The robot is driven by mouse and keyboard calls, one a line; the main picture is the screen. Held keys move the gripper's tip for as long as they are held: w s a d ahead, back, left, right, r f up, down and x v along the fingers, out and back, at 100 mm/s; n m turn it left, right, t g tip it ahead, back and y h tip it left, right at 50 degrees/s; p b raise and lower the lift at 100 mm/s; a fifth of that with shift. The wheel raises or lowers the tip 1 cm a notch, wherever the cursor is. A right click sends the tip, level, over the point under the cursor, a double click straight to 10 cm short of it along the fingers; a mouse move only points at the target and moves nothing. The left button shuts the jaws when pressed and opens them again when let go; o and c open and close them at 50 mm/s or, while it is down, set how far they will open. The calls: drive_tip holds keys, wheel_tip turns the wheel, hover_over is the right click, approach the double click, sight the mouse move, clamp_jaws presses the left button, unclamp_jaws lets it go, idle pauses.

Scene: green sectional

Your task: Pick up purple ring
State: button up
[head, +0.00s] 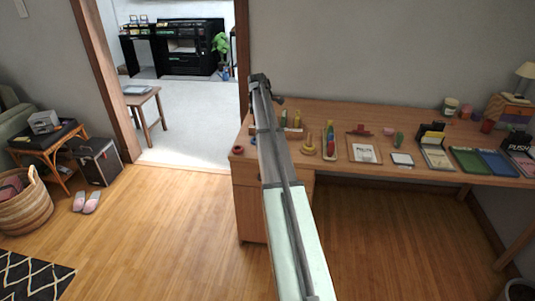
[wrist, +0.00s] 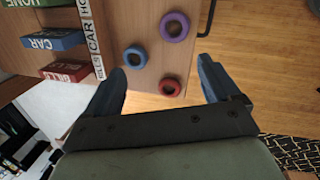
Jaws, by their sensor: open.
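The purple ring (wrist: 174,27) lies flat on the wooden desk near its edge, at the top middle of the wrist view. A blue ring (wrist: 135,56) and a red ring (wrist: 170,87) lie nearer to my gripper. My gripper (wrist: 165,80) is open and empty, with one dark finger on each side of the red ring in the picture. The purple ring is beyond the fingertips. In the head view my arm reaches over the left end of the desk. The red ring (head: 238,150) shows there, and I cannot make out the purple ring behind the arm.
A dark drawer handle (wrist: 207,18) is beside the desk edge.

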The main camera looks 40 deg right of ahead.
drive_tip(key=f+n, duration=0.5)
drive_tip(key=n, duration=0.1)
drive_tip(key=s+f+n, duration=0.1)
drive_tip(key=f+n, duration=0.2)
drive_tip(key=shift+d+f+g, duration=0.35)
drive_tip(key=shift+d+g, duration=0.05)
drive_tip(key=shift+s+d+f, duration=0.1)
drive_tip(key=shift+d+f, duration=0.1)
drive_tip(key=shift+f, duration=1.15)
drive_tip(key=shift+s+d+f, duration=0.1)
drive_tip(key=shift+d+f, duration=0.1)
drive_tip(key=shift+f, duration=1.1)
drive_tip(key=c, duration=1.1)
